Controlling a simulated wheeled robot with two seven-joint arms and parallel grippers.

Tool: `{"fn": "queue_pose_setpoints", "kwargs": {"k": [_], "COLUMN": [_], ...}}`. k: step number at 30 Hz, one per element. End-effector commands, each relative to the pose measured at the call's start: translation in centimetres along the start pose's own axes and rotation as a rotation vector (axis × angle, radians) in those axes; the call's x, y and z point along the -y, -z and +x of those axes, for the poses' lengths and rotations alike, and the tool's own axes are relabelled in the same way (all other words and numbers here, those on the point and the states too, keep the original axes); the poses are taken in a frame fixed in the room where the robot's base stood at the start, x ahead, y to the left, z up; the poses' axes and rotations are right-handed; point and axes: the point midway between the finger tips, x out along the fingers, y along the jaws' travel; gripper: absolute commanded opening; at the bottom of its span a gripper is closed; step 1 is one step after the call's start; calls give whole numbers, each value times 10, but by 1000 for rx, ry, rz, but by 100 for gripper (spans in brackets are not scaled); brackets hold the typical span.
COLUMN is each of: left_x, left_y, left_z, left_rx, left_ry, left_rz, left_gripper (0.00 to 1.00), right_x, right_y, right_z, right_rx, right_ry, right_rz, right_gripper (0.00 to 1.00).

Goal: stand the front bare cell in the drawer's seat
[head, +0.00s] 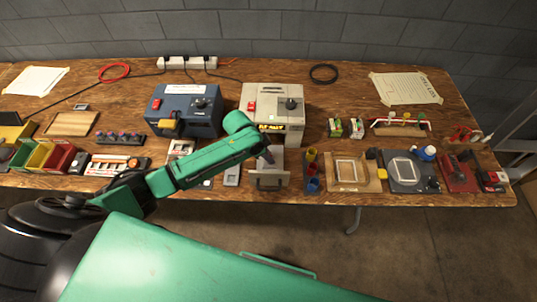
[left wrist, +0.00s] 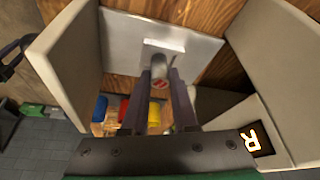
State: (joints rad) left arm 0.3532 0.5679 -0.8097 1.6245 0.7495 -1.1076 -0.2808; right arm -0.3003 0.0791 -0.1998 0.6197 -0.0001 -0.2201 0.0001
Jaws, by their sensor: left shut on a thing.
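The drawer (head: 268,181) stands pulled out from the front of the beige charger (head: 277,95). In the left wrist view the drawer's bare metal plate (left wrist: 120,43) carries a small raised square seat (left wrist: 163,48). My left gripper (head: 268,155) is over the drawer, and its two dark fingers (left wrist: 158,80) point at the seat. They are shut on a small grey round cell (left wrist: 159,68) with a reddish mark on its near end. The cell appears in line with the seat; I cannot tell whether it touches it. In the head view the cell is hidden at the fingers. My right gripper is out of view.
A blue charger (head: 184,110) stands left of the beige one. A wooden board with a frame (head: 353,172) lies further right. Trays and a row of cells (head: 112,165) lie at the left.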

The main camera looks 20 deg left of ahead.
Motion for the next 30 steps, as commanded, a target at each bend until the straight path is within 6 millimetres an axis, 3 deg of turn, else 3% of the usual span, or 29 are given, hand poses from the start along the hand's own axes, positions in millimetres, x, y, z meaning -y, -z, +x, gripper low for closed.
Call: {"fn": "queue_pose_setpoints", "kwargs": {"k": [9,10,12,30], "left_x": [0,0,0,0], "left_y": [-1,-1,-1,1], "left_z": [2,2,2,-4], "left_rx": [0,0,0,0], "left_ry": [0,0,0,0], "left_rz": [0,0,0,0], "left_gripper": [0,38,62,62], "right_x": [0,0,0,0], "right_y": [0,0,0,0], "right_z": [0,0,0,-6], "right_rx": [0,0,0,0], "right_ry": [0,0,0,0], "right_rz": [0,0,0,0], "right_gripper": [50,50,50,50]}}
